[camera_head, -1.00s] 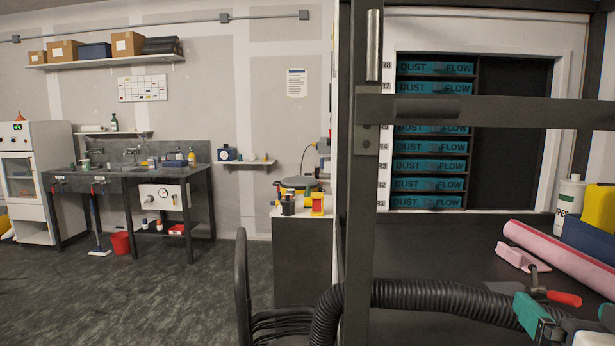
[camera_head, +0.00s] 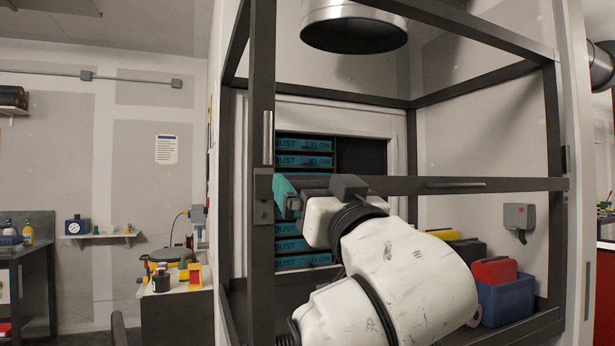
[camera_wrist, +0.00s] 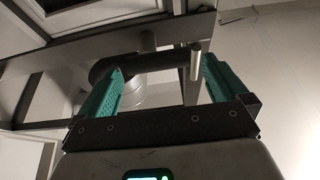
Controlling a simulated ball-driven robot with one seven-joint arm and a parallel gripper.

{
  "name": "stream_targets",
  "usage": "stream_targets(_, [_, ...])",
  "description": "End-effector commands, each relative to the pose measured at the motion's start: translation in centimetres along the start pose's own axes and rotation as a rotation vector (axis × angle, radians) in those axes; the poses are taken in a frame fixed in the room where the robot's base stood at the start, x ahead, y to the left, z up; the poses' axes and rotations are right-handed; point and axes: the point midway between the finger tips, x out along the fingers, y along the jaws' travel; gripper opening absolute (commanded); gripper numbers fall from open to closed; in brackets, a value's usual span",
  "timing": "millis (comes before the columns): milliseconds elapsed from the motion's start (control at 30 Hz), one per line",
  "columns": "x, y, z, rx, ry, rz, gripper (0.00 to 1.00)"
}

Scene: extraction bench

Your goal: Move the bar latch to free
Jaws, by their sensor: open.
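The dark horizontal bar (camera_head: 500,185) crosses the front of the bench frame in the head view. At its left end a dark bracket (camera_head: 263,197) sits on the post, below a pale upright metal rod (camera_head: 268,137). My gripper (camera_wrist: 163,75) is open in the wrist view, its green fingers on either side of a dark cylindrical handle (camera_wrist: 135,62) with a short pale metal pin (camera_wrist: 195,62). This looks like the bar latch; contact cannot be told. In the head view, a green finger (camera_head: 285,195) shows by the bracket, and my arm hides the bar's left part.
Teal DUST FLOW filters (camera_head: 304,161) stand behind the frame. A round metal duct (camera_head: 354,32) hangs above. A blue bin (camera_head: 505,300) with a red item (camera_head: 494,271) stands at the bench's right. A side cabinet (camera_head: 177,315) stands left of the frame.

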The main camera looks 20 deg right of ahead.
Motion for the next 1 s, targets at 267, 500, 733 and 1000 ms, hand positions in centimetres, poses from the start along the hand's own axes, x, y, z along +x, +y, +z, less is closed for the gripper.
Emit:
stream_targets(267, [3.0, 0.0, 0.0, 0.000, -0.001, 0.000, 1.00])
stream_targets(500, [3.2, 0.0, 0.0, 0.001, -0.001, -0.001, 1.00])
stream_targets(733, [3.2, 0.0, 0.1, 0.001, -0.001, 0.000, 0.88])
stream_targets(1000, [3.2, 0.0, 0.1, 0.001, -0.001, 0.000, 0.62])
